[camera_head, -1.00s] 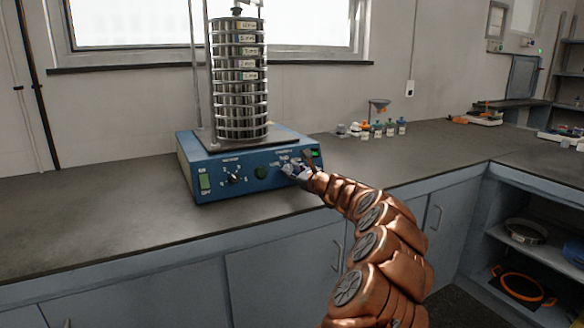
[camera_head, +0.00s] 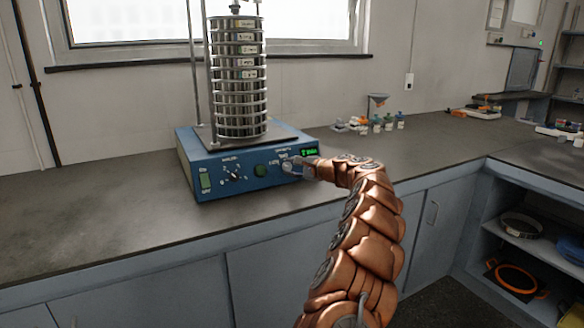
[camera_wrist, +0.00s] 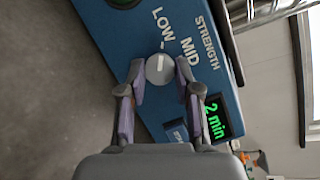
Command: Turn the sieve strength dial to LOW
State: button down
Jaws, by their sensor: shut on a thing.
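The strength dial (camera_wrist: 160,70) is a round grey knob with a white pointer line on the blue front panel. In the wrist view the line points up the picture, toward the LOW label (camera_wrist: 162,25); MID (camera_wrist: 189,51) is to its right. My gripper (camera_wrist: 159,76) has one finger on each side of the knob and is shut on it. In the head view my gripper (camera_head: 293,167) is at the right half of the sieve shaker's panel (camera_head: 216,185) and hides the dial there.
A green display (camera_wrist: 216,118) reading "2 min" is close to the right finger. A second dial (camera_head: 235,174) and a green button (camera_head: 260,170) are to the left. The sieve stack (camera_head: 238,80) stands on the shaker. The counter (camera_head: 90,215) on the left is clear.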

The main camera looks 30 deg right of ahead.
jog(key=shift+d+n, duration=0.1)
jog(key=shift+n, duration=0.2)
dwell(0.4)
jog(key=c, duration=0.8)
grip_release()
jog(key=v, duration=1.2)
